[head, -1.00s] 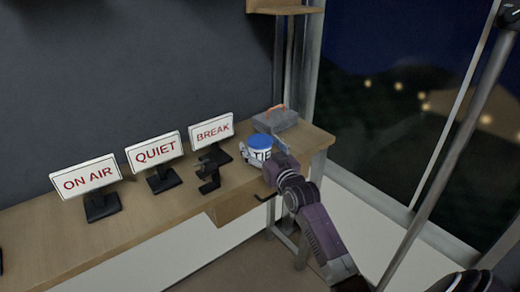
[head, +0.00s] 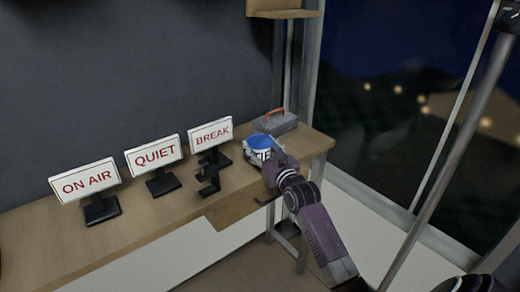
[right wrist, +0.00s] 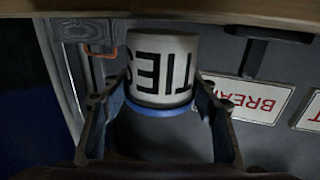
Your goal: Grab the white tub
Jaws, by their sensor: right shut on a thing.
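The white tub (head: 259,151) has a blue lid and dark lettering on its side. In the head view it is at the right end of the wooden bench, partly hidden by my right gripper (head: 259,160). In the right wrist view the tub (right wrist: 161,62) appears upside down between the two fingers of my right gripper (right wrist: 160,98), which is shut on it. Whether the tub still touches the bench is hard to tell. My left gripper is not in view.
The wooden bench (head: 60,245) carries signs reading ON AIR (head: 86,182), QUIET (head: 154,155) and BREAK (head: 211,135). A small black stand (head: 207,178) is left of the tub. A grey toolbox (head: 275,123) with an orange handle sits behind it. A window is at right.

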